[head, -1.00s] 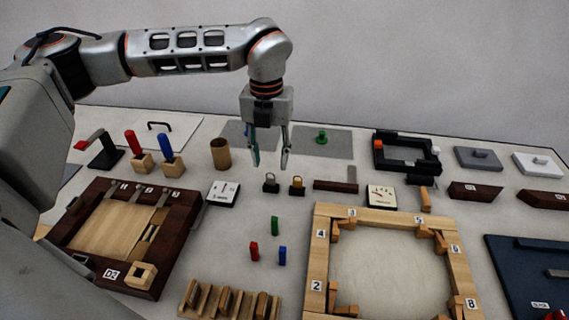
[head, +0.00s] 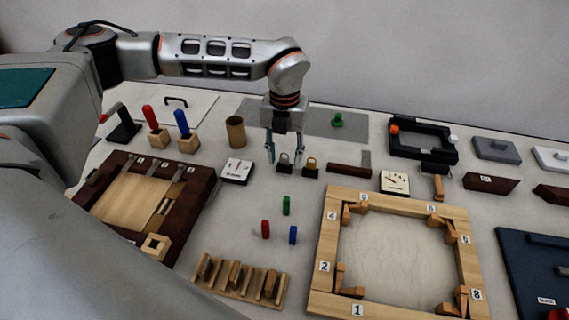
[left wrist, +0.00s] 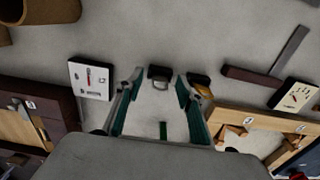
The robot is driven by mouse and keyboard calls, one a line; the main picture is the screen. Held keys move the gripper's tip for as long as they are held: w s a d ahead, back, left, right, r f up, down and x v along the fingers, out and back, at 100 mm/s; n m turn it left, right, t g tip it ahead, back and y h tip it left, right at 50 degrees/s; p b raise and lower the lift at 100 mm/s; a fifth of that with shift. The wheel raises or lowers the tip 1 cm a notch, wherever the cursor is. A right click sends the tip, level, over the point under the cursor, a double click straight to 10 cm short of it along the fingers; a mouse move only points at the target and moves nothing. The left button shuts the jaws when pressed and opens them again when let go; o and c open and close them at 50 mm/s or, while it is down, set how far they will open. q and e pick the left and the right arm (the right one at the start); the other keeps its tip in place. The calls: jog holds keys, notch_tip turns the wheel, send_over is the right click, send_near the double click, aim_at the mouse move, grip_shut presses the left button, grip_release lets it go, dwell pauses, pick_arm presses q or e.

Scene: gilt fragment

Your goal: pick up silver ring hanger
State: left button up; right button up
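The silver ring hanger (head: 284,163) is a small dark block with a greyish ring, standing upright on the table. In the left wrist view the silver ring hanger (left wrist: 160,73) shows just ahead of the gap between my fingertips. My left gripper (head: 285,157) points down, open and empty, with its fingers to either side of the hanger in the head view. I cannot tell whether a finger touches it. A similar hanger with a brass-coloured ring (head: 310,167) stands close on the right, near my right-hand fingertip in the left wrist view. My right gripper is not in view.
A white meter (head: 236,171) lies left of the hangers, and a dark red bar (head: 349,170) lies to the right. A wooden cup (head: 235,131) stands behind left. A green peg (head: 287,205) stands in front. The numbered wooden frame (head: 470,265) lies front right.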

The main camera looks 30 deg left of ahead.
pick_arm(q)
jog(key=c, duration=1)
jog(key=shift+r, duration=0.1)
